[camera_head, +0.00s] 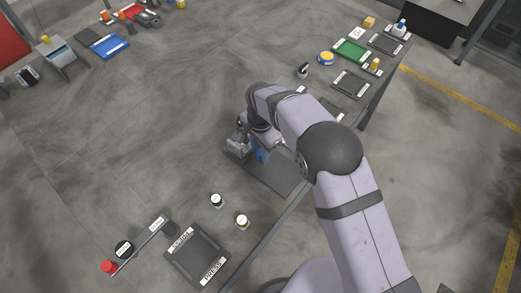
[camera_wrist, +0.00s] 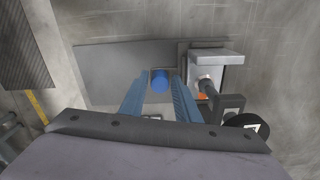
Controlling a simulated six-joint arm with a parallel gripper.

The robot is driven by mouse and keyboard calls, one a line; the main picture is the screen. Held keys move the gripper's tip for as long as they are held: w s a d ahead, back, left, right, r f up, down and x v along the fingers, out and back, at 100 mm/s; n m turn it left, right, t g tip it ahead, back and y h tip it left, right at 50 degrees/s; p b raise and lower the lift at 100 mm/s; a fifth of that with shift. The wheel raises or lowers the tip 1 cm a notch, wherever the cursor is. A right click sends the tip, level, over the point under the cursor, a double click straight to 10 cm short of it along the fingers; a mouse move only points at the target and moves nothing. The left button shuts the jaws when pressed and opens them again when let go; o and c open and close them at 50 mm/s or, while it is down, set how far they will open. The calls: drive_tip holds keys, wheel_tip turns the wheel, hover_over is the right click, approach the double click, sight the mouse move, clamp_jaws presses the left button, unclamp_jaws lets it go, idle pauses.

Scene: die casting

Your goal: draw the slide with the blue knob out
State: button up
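The blue knob (camera_wrist: 160,80) shows in the wrist view, between the two blue fingers of my gripper (camera_wrist: 160,88). The fingers are apart, one on each side of the knob, with a narrow gap seeming to show on both sides; I cannot tell whether either finger touches it. The slide behind the knob is mostly hidden. Right of the knob stands a grey metal fixture (camera_wrist: 218,58) with an orange part inside. In the head view my gripper (camera_head: 261,156) is low at the fixture (camera_head: 238,146), and the knob is hidden there.
A dark flat plate (camera_head: 270,180) lies under my gripper. A black lever with a round end (camera_wrist: 238,120) is close to the right finger. Two small round pieces and the press pad (camera_head: 197,256) lie nearer. Green and grey trays (camera_head: 352,51) stand at the far right.

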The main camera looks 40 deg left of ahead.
clamp_jaws()
drive_tip(key=d, duration=1)
drive_tip(key=shift+d+p, duration=0.2)
drive_tip(key=shift+p, duration=0.15)
drive_tip(key=shift+d, duration=0.5)
unclamp_jaws()
drive_tip(key=shift+d, duration=0.1)
wheel_tip(320, 180, up, 7)
drive_tip(key=b, duration=0.2)
drive_tip(key=shift+r, duration=0.2)
